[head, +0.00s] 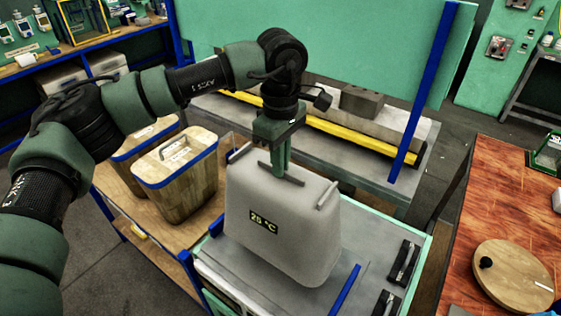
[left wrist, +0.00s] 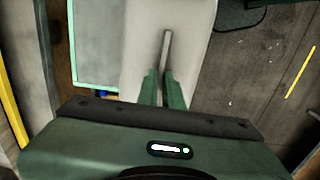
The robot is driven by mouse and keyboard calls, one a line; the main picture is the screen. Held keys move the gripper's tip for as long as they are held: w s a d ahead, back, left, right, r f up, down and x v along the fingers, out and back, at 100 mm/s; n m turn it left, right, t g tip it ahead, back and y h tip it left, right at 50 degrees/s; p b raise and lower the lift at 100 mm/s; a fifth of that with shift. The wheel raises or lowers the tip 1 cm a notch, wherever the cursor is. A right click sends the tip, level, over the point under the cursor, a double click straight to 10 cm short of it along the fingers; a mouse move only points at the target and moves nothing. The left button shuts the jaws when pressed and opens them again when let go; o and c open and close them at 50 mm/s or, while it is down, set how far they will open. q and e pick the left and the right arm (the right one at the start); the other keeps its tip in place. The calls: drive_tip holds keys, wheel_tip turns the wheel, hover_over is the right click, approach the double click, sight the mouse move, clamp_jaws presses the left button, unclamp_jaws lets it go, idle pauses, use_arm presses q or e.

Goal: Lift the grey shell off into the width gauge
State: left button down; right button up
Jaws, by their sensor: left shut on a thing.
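The grey shell (head: 285,225) is a tapered, rounded box with a "25 °C" label on its front and bars on its top. It is upright over the teal-rimmed bench in the head view; I cannot tell whether its bottom touches. My left gripper (head: 280,172) points down and is shut on the middle bar of the shell's top. In the left wrist view the fingers (left wrist: 165,90) close around that bar (left wrist: 166,50), above the pale shell top (left wrist: 140,50). I cannot tell for certain which thing is the width gauge. My right gripper is out of view.
A yellow rail (head: 350,145) and a grey block (head: 361,102) are on the bench behind. Wooden bins with blue rims (head: 178,185) stand left. Black clamps (head: 403,262) sit right of the shell. A red-brown table (head: 495,205) with a round wooden lid (head: 512,275) is at far right.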

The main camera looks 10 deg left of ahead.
use_arm(q)
drive_tip(key=shift+s+d+f, duration=0.1)
drive_tip(key=shift+f, duration=1.1)
wheel_tip(320, 180, down, 5)
drive_tip(key=shift+r+b, duration=0.2)
drive_tip(key=shift+b, duration=0.95)
drive_tip(key=shift+f+b, duration=0.2)
drive_tip(key=shift+b, duration=0.1)
drive_tip(key=shift+r, duration=0.1)
drive_tip(key=shift+f+b, duration=0.55)
drive_tip(key=shift+b, duration=0.05)
drive_tip(key=c, duration=1.5)
unclamp_jaws()
